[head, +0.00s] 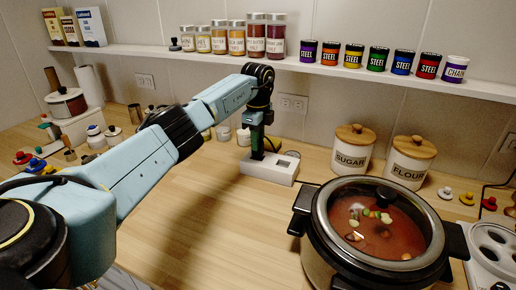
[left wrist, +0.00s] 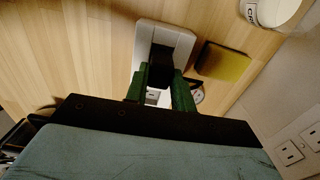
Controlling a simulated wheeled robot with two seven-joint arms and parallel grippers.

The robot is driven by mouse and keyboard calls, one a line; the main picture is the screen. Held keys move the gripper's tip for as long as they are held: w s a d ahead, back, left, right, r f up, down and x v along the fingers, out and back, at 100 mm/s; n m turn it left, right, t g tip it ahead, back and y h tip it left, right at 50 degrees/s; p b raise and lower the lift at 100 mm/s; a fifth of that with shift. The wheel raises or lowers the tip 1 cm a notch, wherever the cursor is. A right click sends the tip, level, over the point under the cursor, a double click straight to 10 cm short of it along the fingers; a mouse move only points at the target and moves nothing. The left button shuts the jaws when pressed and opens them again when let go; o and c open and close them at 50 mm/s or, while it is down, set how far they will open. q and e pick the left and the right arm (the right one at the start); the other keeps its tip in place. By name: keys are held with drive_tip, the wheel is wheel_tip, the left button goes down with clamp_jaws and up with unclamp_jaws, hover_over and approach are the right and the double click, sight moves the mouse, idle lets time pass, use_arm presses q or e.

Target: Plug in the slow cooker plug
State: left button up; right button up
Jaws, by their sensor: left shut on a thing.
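The slow cooker (head: 318,222), with a glass lid over red stew, stands on the counter at the front right. A white outlet box (head: 283,178) sits on the counter behind it to the left. My left gripper (head: 257,150) points down over the box. In the left wrist view its green fingers (left wrist: 160,92) are shut on a black plug (left wrist: 160,72), with the white box (left wrist: 178,38) right behind it. The plug is at or just above the box; I cannot tell whether its prongs are in. My right gripper is not in view.
Sugar (head: 352,148) and flour (head: 409,161) canisters stand behind the cooker. A shelf (head: 310,67) with jars and cans runs along the wall above. Wall outlets (head: 292,103) are behind the box. The wooden counter (head: 215,200) left of the cooker is clear.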

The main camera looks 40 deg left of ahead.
use_arm(q)
wheel_tip(320, 180, down, 3)
drive_tip(key=shift+r, duration=0.1)
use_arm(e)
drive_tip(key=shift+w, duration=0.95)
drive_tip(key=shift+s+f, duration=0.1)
use_arm(q)
drive_tip(key=o, duration=1)
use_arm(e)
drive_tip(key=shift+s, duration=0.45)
